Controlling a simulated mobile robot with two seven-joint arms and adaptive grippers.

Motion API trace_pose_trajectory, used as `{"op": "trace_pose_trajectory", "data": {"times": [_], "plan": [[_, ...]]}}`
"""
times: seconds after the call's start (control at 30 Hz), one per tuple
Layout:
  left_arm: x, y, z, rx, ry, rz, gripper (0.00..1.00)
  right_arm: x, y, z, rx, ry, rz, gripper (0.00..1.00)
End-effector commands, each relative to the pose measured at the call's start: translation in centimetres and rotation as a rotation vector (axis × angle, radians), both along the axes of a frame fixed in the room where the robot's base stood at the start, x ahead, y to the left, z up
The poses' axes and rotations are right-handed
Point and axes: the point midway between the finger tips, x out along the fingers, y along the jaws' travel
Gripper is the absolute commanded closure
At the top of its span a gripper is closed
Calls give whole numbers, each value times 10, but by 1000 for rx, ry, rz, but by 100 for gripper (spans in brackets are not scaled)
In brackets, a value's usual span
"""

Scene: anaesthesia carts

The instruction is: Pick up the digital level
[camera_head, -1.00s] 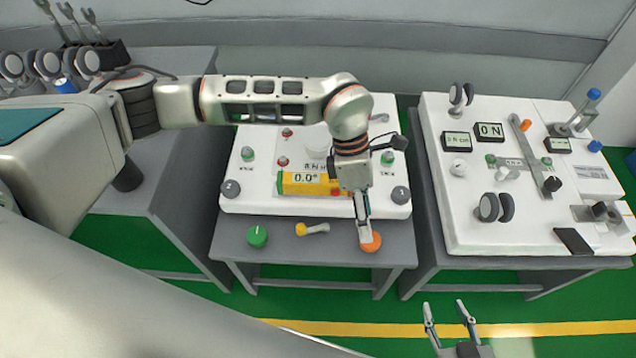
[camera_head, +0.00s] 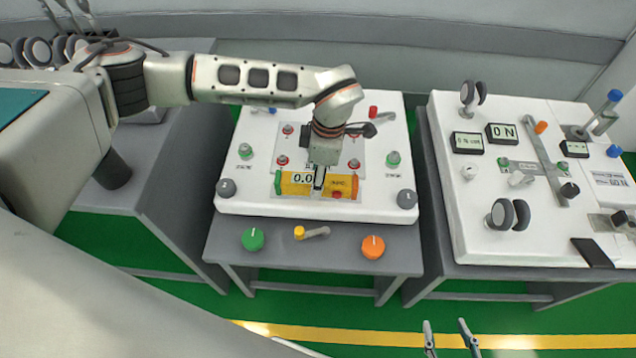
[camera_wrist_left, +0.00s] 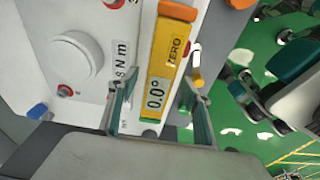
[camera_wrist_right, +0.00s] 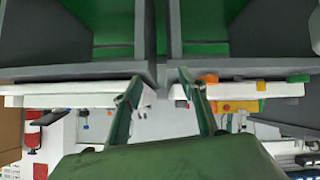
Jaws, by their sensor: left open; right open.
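The digital level (camera_head: 342,187) is a yellow-orange bar with a small display and a ZERO button. It lies on the front of the white panel on the middle cart. My left gripper (camera_head: 318,185) is above it, partly covering the middle of the bar. In the left wrist view the open fingers of the left gripper (camera_wrist_left: 158,112) stand on either side of the digital level (camera_wrist_left: 158,65), with gaps visible. Whether they have reached its height I cannot tell. My right gripper (camera_head: 448,338) is open and empty at the bottom edge, away from the carts; its fingers also show in the right wrist view (camera_wrist_right: 160,90).
A green knob (camera_head: 253,239), a yellow-tipped lever (camera_head: 312,233) and an orange knob (camera_head: 373,247) sit on the cart's front ledge. Grey knobs (camera_head: 226,188) flank the level. A second cart panel (camera_head: 470,235) stands at right. Green floor lies in front.

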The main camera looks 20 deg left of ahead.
Motion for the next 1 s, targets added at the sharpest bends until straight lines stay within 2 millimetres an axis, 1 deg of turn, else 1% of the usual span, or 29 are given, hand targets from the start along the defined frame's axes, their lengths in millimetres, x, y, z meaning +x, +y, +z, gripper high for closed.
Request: {"op": "trace_pose_trajectory", "data": {"times": [0.03, 0.1, 0.2, 0.33, 0.37, 0.4, 0.47, 0.5, 0.53, 0.83, 0.93, 1.0], "plan": [[-2, 2, -14, 1, 8, 1, 51, 0, 1, -3, 1, 3, 1, 58], [-2, 2, -19, 0, 7, 1, 51, 4, 1, 0, 2, -6, 1, 58], [-1, 3, -19, 0, 2, 1, 51, 11, 1, 8, 4, -24, 1, 58], [-1, 2, -17, 0, 0, 1, 51, 13, 1, 10, 4, -28, 1, 58], [-1, 2, -17, 0, 0, 1, 57, 12, 1, 9, 4, -28, 1, 58], [-1, 2, -17, 0, 0, 1, 67, 12, 1, 9, 4, -28, 1, 58], [-1, 2, -17, 0, 0, 0, 83, 11, 1, 7, 3, -24, 1, 58], [-1, 2, -17, 0, 0, 1, 93, 10, 1, 7, 3, -22, 2, 58], [-1, 2, -17, 0, 0, 0, 100, 9, 1, 6, 3, -21, 2, 58], [-1, 2, -16, 0, 0, 0, 100, 7, 0, 5, 2, -16, 2, 58], [0, 2, -8, 0, -4, 1, 100, 8, 0, 8, 1, -22, 2, 58], [2, 2, 3, -1, -9, 0, 100, 10, -1, 11, 0, -28, 1, 58]]}}
